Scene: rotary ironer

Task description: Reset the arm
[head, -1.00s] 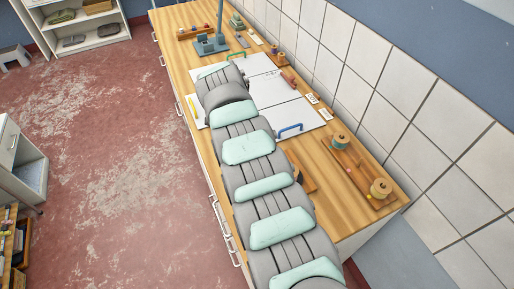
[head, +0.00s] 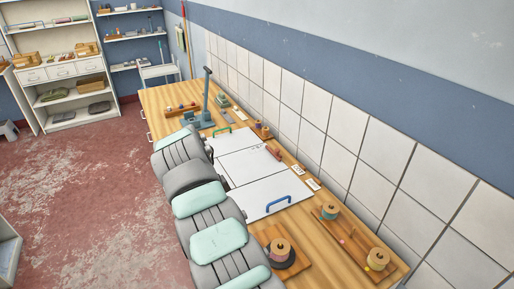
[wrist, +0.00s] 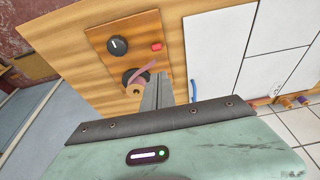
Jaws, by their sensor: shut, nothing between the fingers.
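My arm (head: 209,213), with grey and mint-green segments, runs along the left side of the wooden counter in the head view. Its gripper is out of sight there. In the wrist view my gripper (wrist: 160,85) is shut and empty, its narrow grey fingers together. Behind and left of the fingers is a wooden panel (wrist: 141,29) with a black knob (wrist: 117,46), a small red block (wrist: 156,47) and a dark round part crossed by a pinkish strip. The gap between fingers and panel cannot be judged.
White boards (head: 263,185) with a blue handle (head: 285,203) and a green handle (head: 222,131) lie on the counter. Thread spools (head: 377,258) stand at the right, and a blue-grey stand (head: 207,97) at the far end. The tiled wall (head: 345,135) borders the counter. Red floor (head: 75,195) is open at left.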

